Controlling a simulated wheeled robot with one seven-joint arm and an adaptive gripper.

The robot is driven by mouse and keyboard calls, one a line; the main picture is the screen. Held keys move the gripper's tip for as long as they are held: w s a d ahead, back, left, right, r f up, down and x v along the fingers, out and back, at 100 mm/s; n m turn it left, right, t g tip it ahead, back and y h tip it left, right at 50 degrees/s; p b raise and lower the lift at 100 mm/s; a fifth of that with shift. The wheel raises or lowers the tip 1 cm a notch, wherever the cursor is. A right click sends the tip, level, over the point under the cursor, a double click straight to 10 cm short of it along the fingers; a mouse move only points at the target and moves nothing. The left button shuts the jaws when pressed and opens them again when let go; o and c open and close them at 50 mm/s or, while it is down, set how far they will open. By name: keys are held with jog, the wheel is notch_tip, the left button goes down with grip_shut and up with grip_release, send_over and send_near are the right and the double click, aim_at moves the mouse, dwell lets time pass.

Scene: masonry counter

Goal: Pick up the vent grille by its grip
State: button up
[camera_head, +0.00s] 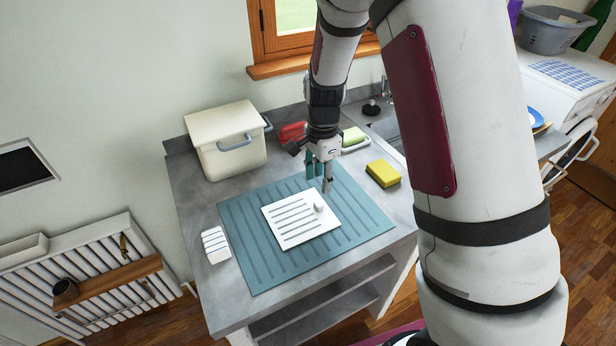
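The vent grille (290,233), a white square plate with dark slots, lies flat on a teal ribbed mat (260,267) on the counter. Its grip (319,207), a small white knob, stands up near the plate's right edge. My gripper (320,183) points down, just behind and above the grip, apart from it. Its fingers look spread, with nothing seen between them. The exact gap between fingertips and grip is hard to judge from this one view.
A cream lidded box (226,140) stands at the back left of the grey counter. A yellow sponge (383,173) lies right of the mat, a green one in a dish (353,138) behind my gripper.

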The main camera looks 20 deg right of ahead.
aim_at(319, 203)
jog(key=shift+f, duration=0.8)
jog(key=shift+f+b, duration=1.5)
jog(key=shift+f, duration=2.4)
grip_shut()
notch_tip(319, 203, up, 10)
jog(key=p, duration=0.3)
jog(key=shift+p, duration=0.4)
